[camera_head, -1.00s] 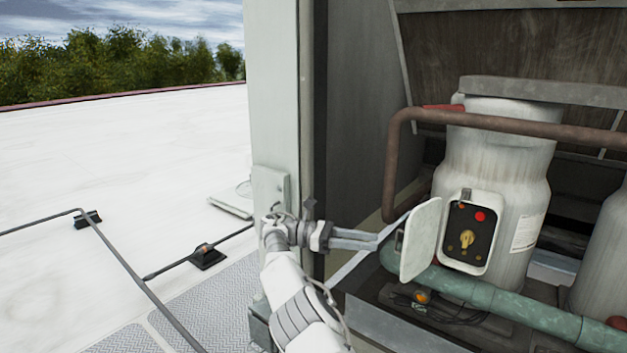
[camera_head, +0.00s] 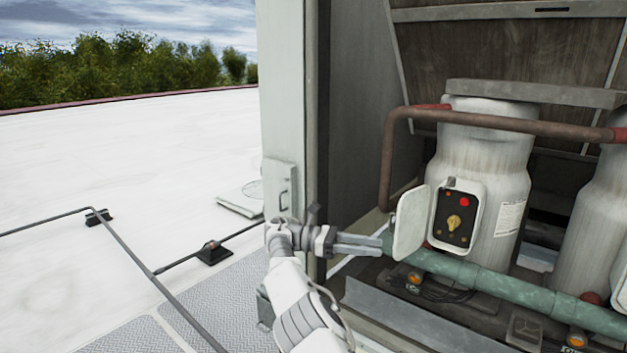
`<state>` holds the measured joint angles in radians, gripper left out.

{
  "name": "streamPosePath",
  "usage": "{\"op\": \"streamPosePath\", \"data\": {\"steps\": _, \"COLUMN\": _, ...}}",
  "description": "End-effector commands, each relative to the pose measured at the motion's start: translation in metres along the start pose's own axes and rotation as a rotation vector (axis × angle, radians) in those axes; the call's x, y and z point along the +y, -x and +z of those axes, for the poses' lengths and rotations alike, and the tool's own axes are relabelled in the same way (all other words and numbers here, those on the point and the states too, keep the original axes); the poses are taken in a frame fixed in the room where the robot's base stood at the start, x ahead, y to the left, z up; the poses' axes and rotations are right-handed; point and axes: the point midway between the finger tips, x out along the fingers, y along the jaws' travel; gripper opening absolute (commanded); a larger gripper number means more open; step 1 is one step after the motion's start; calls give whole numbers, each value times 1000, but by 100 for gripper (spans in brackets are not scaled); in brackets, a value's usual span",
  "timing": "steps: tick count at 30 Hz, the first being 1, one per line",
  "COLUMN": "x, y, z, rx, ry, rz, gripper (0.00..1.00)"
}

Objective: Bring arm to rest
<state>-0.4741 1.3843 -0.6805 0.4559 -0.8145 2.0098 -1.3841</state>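My gripper (camera_head: 380,244) points right at the lower middle of the head view, at the end of my white arm. Its two grey fingers lie close together with a thin dark line between them, and nothing shows between them. Its tips are near the lower left edge of the open white cover (camera_head: 411,222) of a small control box; whether they touch it I cannot tell. The black control panel (camera_head: 454,219) with a red light and a yellow knob sits on the white compressor tank (camera_head: 480,165).
A teal pipe (camera_head: 478,279) and a brown pipe (camera_head: 388,160) run around the tank. The grey cabinet post (camera_head: 283,110) stands close behind my arm. Thin dark pipes on black supports (camera_head: 213,253) cross the white roof (camera_head: 100,160) at left, which is otherwise largely clear.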

Motion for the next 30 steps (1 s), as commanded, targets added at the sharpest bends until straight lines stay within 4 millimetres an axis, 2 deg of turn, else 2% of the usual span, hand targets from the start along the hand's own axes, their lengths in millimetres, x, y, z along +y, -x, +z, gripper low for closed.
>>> {"op": "streamPosePath", "data": {"steps": 1, "x": 2, "y": -14, "z": 10, "rx": 40, "ry": -18, "rz": -17, "gripper": 39}}
{"op": "streamPosePath", "data": {"steps": 8, "x": 3, "y": -68, "z": 37, "rx": 231, "ry": -104, "rz": -77, "gripper": 39}}
{"op": "streamPosePath", "data": {"steps": 15, "x": -16, "y": -122, "z": 57, "rx": 479, "ry": -235, "rz": -151, "gripper": 39}}
{"op": "streamPosePath", "data": {"steps": 22, "x": -50, "y": -154, "z": 67, "rx": 720, "ry": -381, "rz": -226, "gripper": 39}}
{"op": "streamPosePath", "data": {"steps": 30, "x": -103, "y": -166, "z": 73, "rx": 989, "ry": -565, "rz": -322, "gripper": 39}}
